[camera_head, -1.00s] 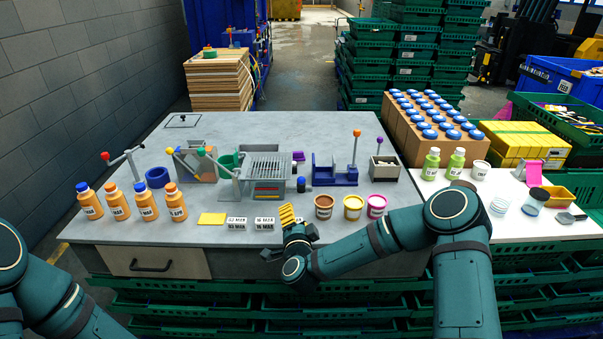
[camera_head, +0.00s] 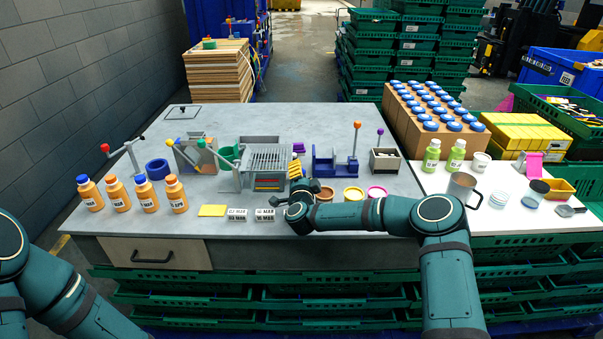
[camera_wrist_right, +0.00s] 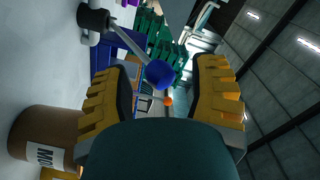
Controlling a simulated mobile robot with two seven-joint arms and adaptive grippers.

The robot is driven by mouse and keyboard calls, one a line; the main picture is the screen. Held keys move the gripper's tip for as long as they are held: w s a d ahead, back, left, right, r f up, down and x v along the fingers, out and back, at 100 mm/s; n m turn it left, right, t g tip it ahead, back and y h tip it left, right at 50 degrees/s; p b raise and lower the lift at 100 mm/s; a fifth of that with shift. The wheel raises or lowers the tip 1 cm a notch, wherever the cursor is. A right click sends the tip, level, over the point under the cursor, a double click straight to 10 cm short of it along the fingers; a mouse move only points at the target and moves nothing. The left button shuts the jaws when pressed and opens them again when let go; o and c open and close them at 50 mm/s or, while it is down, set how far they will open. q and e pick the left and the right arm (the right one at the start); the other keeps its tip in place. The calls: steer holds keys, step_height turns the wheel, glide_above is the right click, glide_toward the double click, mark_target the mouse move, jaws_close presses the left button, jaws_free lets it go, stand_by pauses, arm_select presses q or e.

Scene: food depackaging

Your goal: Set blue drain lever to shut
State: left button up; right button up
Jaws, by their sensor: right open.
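The blue drain lever shows in the right wrist view as a round blue knob (camera_wrist_right: 160,74) on a thin grey rod rising at a slant from a black base (camera_wrist_right: 93,18). My right gripper (camera_wrist_right: 166,84) is open, with a yellow finger on either side of the knob in that view. I see no clear contact. In the head view, the right gripper (camera_head: 296,170) is at the right side of the grated metal drain unit (camera_head: 268,158), and it hides the lever. My left gripper is out of view; only the left arm shows.
White labelled blocks (camera_head: 264,215) lie in front. A blue fixture with an orange-knobbed lever (camera_head: 357,125) stands behind right.

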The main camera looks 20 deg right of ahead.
steer(key=shift+w+d, duration=0.2)
steer(key=shift+w, duration=0.4)
steer(key=shift+c, duration=0.4)
jaws_close()
steer(key=shift+r, duration=0.15)
